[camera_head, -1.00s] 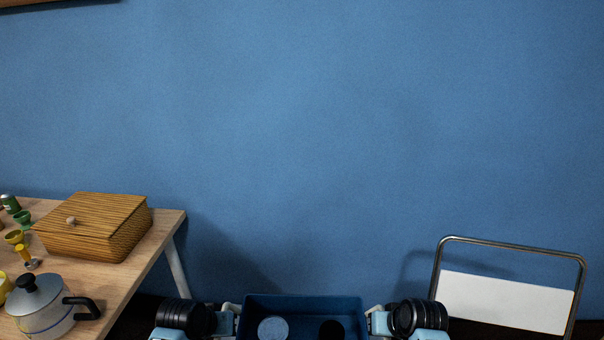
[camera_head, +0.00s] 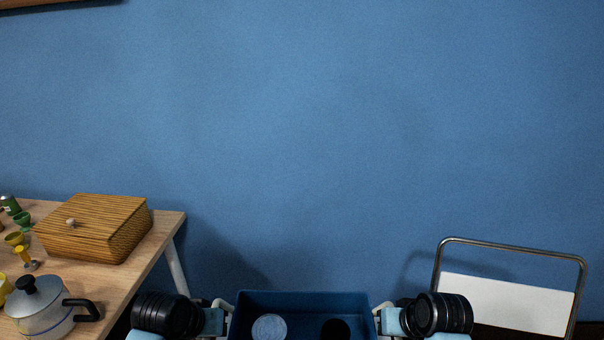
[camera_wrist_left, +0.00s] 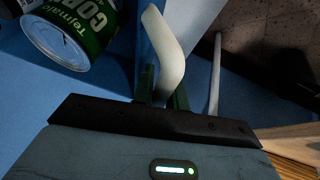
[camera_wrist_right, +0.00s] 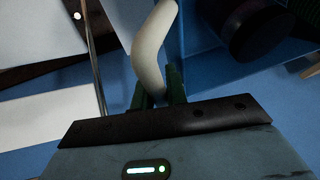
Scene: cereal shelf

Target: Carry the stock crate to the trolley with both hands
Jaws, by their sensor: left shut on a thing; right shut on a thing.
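The blue stock crate (camera_head: 302,299) is at the bottom centre of the head view, its lower part cut off by the frame. A green labelled can (camera_wrist_left: 75,32) and a dark round item (camera_head: 336,330) are in it. My left gripper (camera_wrist_left: 162,88) is shut on the crate's pale left handle (camera_wrist_left: 166,48). My right gripper (camera_wrist_right: 159,88) is shut on the pale right handle (camera_wrist_right: 152,50). The trolley (camera_head: 508,244), with a metal push bar and a white panel, stands at the lower right against the blue wall. Its lower part is out of view.
A wooden table (camera_head: 160,228) stands at the left, near my left arm. It bears a striped wooden box (camera_head: 92,228), a pot with a black handle (camera_head: 42,308) and small cups. The floor between table and trolley is mostly out of view.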

